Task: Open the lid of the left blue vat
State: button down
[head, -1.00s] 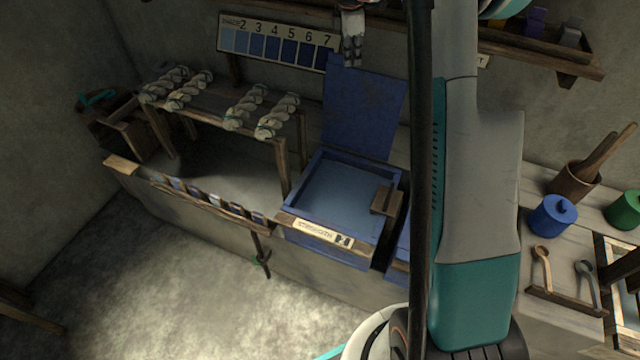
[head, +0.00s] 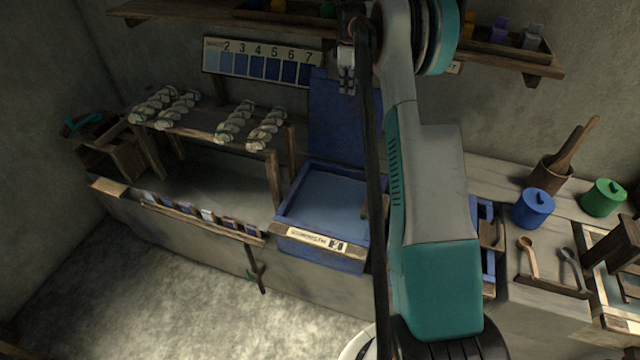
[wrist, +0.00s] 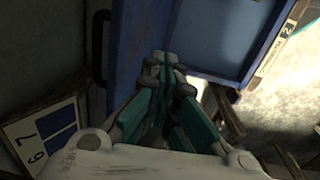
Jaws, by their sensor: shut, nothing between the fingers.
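The left blue vat (head: 318,256) has an open top with pale blue liquid inside and a "2" label on its front. Its blue lid (head: 332,135) stands upright at the vat's back edge, swung open. In the wrist view the lid (wrist: 134,40) shows as a blue panel with a dark handle (wrist: 98,45), and part of the vat (wrist: 225,35) lies beyond it. My gripper (head: 346,88) is shut and empty, in front of the lid's upper part in the head view. In the wrist view its fingertips (wrist: 165,62) overlap the lid's edge; I cannot tell if they touch. My arm hides the vat's right side.
Another blue vat (head: 488,250) is mostly hidden behind my arm. A shelf (head: 180,12) and a numbered shade card (head: 258,62) are on the wall. A rack with yarn skeins (head: 236,122) stands to the left. Blue (head: 533,210) and green (head: 603,198) pots stand right. The floor in front is clear.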

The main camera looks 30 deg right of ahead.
jog(key=s+a+f+b, duration=0.9)
jog(key=s+a+f, duration=0.7)
jog(key=a+f, duration=0.3)
jog(key=shift+a+f, duration=0.35)
jog(key=shift+a, duration=0.5)
jog(key=s+a+r+m+t, duration=0.1)
jog(key=s+a+r, duration=0.3)
jog(key=r, duration=0.4)
jog(key=s+a+r+m+t+p, duration=0.1)
jog(key=s+a+r+t, duration=0.15)
jog(key=a+r, duration=0.45)
jog(key=s+a+r+m+t, duration=0.15)
jog(key=s+r, duration=0.25)
jog(key=r, duration=0.6)
jog(key=s+a+f+m+t, duration=0.1)
jog(key=s+a+m, duration=0.1)
jog(key=s, duration=0.3)
jog(key=s+a+f+m, duration=0.2)
jog(key=s+a, duration=0.2)
jog(key=s, duration=0.2)
jog(key=shift+a+t+y+b, duration=0.2)
jog(key=shift+t+y+b, duration=0.1)
jog(key=shift+t+b, duration=0.1)
